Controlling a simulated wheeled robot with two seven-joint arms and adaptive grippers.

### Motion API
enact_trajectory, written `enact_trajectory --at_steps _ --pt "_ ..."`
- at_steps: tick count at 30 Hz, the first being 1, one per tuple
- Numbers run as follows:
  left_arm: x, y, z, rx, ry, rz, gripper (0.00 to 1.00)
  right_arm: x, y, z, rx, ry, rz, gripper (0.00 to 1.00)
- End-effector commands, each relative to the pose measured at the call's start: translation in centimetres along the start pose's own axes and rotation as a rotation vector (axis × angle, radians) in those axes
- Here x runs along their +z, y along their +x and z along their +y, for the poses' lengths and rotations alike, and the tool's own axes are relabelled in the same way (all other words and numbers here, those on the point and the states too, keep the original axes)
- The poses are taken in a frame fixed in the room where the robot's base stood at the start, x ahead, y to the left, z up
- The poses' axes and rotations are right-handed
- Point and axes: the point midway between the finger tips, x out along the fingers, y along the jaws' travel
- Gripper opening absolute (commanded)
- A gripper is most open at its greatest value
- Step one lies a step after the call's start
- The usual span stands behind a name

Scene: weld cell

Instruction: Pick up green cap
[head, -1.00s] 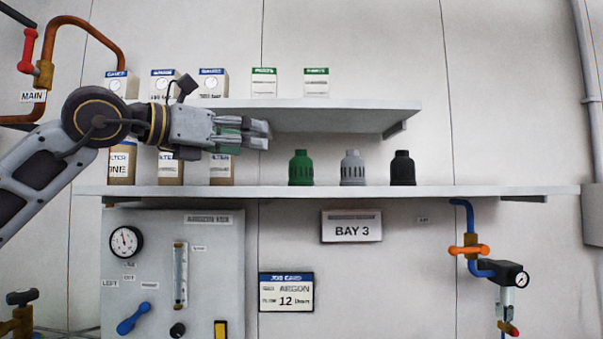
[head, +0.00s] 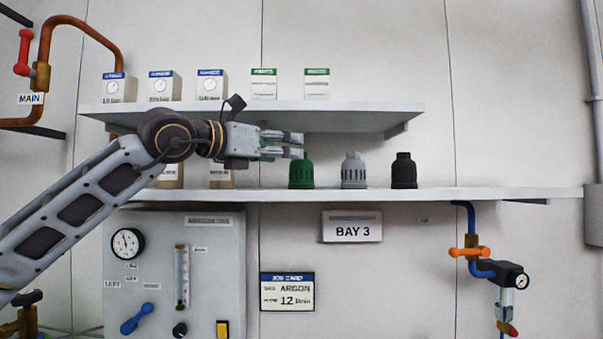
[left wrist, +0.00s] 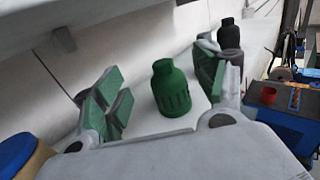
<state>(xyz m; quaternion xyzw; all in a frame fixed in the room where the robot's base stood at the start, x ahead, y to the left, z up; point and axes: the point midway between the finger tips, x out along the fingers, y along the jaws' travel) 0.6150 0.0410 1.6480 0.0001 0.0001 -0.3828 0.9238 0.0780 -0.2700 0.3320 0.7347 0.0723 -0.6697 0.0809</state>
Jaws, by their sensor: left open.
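The green cap (head: 301,173) stands upright on the lower shelf (head: 450,194), at the left of a row of three caps. A grey cap (head: 353,171) and a black cap (head: 403,170) stand to its right. My left gripper (head: 293,145) is open, just above and left of the green cap in the head view. In the left wrist view the green cap (left wrist: 172,90) shows between the open green-padded fingers (left wrist: 165,95), ahead of them, with clear space on its left side. Whether a finger touches it cannot be told. My right gripper is not in view.
The upper shelf (head: 330,119) overhangs the caps closely above my left gripper and carries several boxes. More boxes (head: 221,175) stand on the lower shelf behind my arm. A gauge panel (head: 215,270) hangs below; the shelf right of the black cap is clear.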

Motion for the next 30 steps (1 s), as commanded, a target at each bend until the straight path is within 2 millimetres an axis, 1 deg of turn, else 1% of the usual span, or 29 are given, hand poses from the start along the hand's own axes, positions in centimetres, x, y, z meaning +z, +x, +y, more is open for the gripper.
enact_trajectory --at_steps 3,6,11,14,18,27,30 --pt "0.0 0.0 0.0 0.0 0.0 0.0 0.72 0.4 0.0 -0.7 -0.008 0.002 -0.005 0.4" --pt "0.0 0.0 0.0 0.0 0.0 0.0 0.72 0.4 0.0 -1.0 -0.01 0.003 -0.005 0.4" --pt "0.0 0.2 0.0 0.0 0.0 0.0 0.72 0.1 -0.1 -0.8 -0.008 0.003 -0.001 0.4" --pt "-0.1 0.6 0.0 0.0 0.0 0.0 0.72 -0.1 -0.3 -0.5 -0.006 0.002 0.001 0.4" --pt "-0.2 1.7 -0.1 0.0 -0.001 0.002 0.72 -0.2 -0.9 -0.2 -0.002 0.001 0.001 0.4" --pt "-0.5 4.4 -0.2 -0.001 -0.001 0.001 0.72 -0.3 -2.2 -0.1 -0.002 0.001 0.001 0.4" --pt "-0.5 5.0 -0.2 -0.001 -0.001 0.001 0.72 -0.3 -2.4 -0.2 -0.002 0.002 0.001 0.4"
